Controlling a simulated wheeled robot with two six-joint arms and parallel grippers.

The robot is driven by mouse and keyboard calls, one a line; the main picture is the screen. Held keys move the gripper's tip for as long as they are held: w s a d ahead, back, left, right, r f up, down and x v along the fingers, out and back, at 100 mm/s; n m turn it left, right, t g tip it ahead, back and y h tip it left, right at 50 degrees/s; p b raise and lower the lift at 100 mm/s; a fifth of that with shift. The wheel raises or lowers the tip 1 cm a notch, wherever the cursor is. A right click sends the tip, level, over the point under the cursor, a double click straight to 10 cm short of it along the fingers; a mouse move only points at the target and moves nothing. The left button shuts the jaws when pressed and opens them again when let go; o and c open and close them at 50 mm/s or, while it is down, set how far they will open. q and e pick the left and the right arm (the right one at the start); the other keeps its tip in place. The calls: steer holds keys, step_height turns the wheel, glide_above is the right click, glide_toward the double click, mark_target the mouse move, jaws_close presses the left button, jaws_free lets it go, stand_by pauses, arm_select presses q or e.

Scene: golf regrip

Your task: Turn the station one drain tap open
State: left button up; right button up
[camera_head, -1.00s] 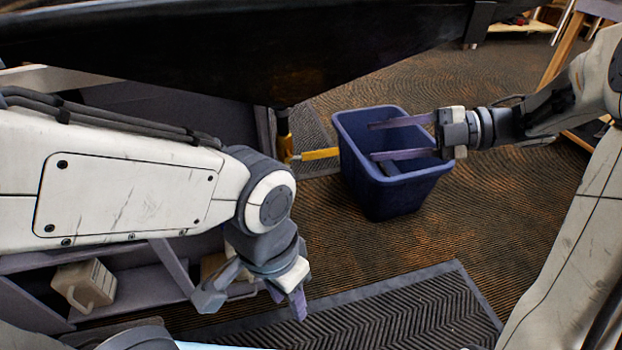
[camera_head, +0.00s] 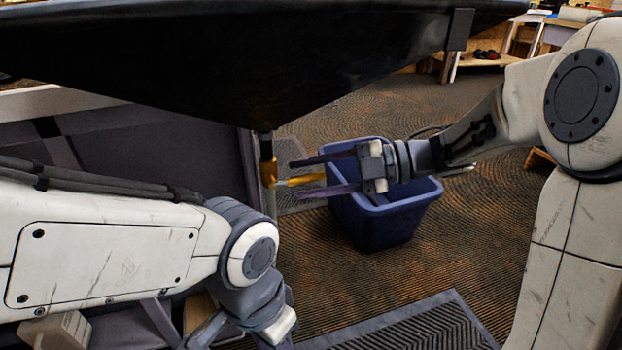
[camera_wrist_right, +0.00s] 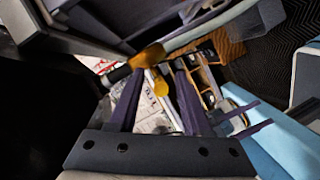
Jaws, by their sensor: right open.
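The brass drain tap (camera_head: 268,172) hangs under the black basin (camera_head: 270,60), and its yellow lever (camera_head: 305,180) points right. My right gripper (camera_head: 296,178) is open, with its two purple fingers on either side of the lever in this view. In the right wrist view the tap (camera_wrist_right: 148,57) is just beyond the fingertips, and the lever's rounded end (camera_wrist_right: 160,86) shows between the fingers. I cannot tell whether either finger touches it. My left gripper (camera_head: 245,335) is low in the head view, partly cut off; its two fingers show apart in the right wrist view (camera_wrist_right: 246,120).
A blue bin (camera_head: 385,220) stands on the floor below and behind my right gripper. A grey cabinet (camera_head: 170,150) is left of the tap. A ribbed mat (camera_head: 420,325) lies in front. The patterned floor to the right is mostly clear.

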jaws_close()
stand_by(1.4)
